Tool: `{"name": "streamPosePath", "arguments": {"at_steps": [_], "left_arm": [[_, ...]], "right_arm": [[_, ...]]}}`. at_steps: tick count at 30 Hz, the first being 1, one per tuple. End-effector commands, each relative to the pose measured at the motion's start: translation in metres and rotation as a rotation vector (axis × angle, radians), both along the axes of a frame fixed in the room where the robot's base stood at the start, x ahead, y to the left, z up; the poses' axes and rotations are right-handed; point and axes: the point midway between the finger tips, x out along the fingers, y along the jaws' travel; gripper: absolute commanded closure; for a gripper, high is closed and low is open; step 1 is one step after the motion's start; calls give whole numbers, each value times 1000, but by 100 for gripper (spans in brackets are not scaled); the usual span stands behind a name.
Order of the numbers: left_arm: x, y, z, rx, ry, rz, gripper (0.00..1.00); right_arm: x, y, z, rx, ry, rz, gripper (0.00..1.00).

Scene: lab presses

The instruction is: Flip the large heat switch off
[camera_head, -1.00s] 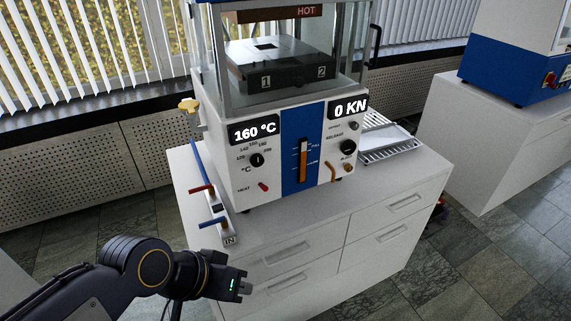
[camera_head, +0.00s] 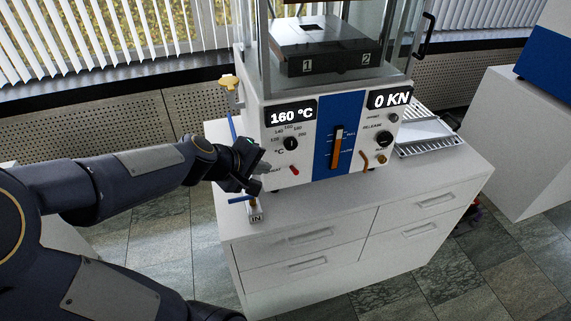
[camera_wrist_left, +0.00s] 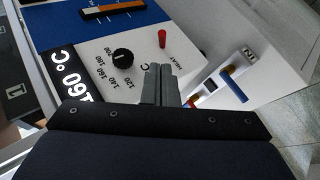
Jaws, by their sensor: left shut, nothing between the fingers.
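The heat switch is a small red lever (camera_head: 295,171) on the lower left of the press's white front panel, by the HEAT label. It also shows in the left wrist view (camera_wrist_left: 162,39), sticking out from the panel. My left gripper (camera_head: 262,168) is just left of the switch in the head view, its fingers apart from it. The display (camera_head: 292,113) reads 160 °C. My right gripper is not in view.
The press stands on a white cabinet (camera_head: 320,225). A valve block with a blue handle (camera_head: 238,199) sits left of the panel, close below my left gripper.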

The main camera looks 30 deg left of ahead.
Motion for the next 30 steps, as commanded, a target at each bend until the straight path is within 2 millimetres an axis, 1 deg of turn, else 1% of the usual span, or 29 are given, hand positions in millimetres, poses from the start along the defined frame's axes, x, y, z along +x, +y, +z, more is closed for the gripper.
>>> {"name": "streamPosePath", "arguments": {"at_steps": [1,3,4,13,17,20,30], "left_arm": [[6,16,-4,-22,9,74,100],[10,30,-7,-38,10,137,100],[11,33,-8,-40,9,152,100],[11,34,-9,-42,8,157,100],[17,33,-15,-43,9,154,100],[27,33,-26,-41,9,153,100],[82,31,-74,-42,10,152,100]], "right_arm": [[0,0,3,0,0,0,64],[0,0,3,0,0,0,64],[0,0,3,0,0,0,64],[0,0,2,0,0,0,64],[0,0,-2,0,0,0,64],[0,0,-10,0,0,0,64],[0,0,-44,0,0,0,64]]}}
